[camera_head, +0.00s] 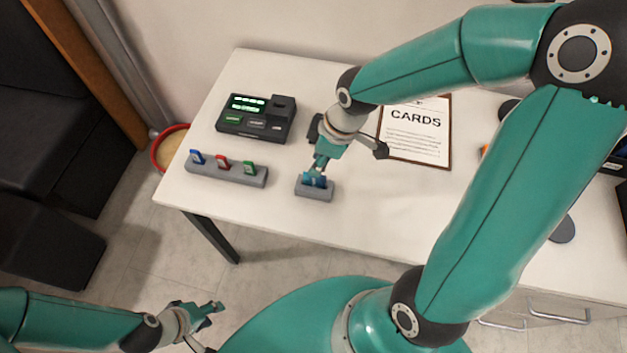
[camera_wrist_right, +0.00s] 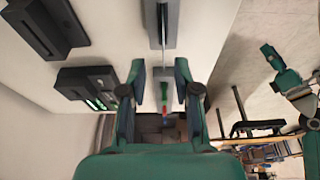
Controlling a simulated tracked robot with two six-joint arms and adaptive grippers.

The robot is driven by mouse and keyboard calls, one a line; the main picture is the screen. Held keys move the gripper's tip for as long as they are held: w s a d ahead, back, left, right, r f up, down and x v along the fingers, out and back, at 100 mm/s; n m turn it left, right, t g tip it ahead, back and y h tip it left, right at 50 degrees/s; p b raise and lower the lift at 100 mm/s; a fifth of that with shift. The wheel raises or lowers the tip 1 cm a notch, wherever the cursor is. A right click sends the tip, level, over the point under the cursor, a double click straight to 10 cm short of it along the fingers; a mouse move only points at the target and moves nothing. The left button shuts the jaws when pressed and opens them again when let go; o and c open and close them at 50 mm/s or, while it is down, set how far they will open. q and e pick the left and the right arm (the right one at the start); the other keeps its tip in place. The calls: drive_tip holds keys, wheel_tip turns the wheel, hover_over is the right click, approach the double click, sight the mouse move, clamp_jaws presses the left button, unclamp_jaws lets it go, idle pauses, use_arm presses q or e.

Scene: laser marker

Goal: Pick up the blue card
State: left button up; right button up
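A blue card (camera_head: 316,181) stands in a small grey holder (camera_head: 314,192) near the table's front edge. My right gripper (camera_head: 319,168) points down just above this holder and partly hides the card. In the right wrist view its two fingers (camera_wrist_right: 161,75) are apart, with nothing clamped between them. The small holder (camera_wrist_right: 156,12) shows at the top there, with the card seen as a thin edge. Another blue card (camera_head: 197,157) stands at the left end of a longer grey rack (camera_head: 226,173). My left gripper (camera_head: 211,311) hangs low, away from the table; its opening is unclear.
The longer rack also holds a red card (camera_head: 222,163) and a green card (camera_head: 250,168). A black device with green lit displays (camera_head: 256,118) stands behind the racks. A clipboard marked CARDS (camera_head: 416,133) lies right of my right wrist.

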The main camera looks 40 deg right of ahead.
sight(312, 179)
drive_tip(key=x, duration=0.2)
drive_tip(key=shift+f, duration=0.35)
drive_tip(key=x, duration=0.2)
drive_tip(key=b+x, duration=0.1)
drive_tip(key=x, duration=0.1)
drive_tip(key=shift+s+a, duration=0.1)
drive_tip(key=shift+s, duration=0.2)
drive_tip(key=shift+w+a+f, duration=0.1)
drive_tip(key=shift+w+f, duration=0.05)
drive_tip(key=shift+f, duration=0.45)
clamp_jaws()
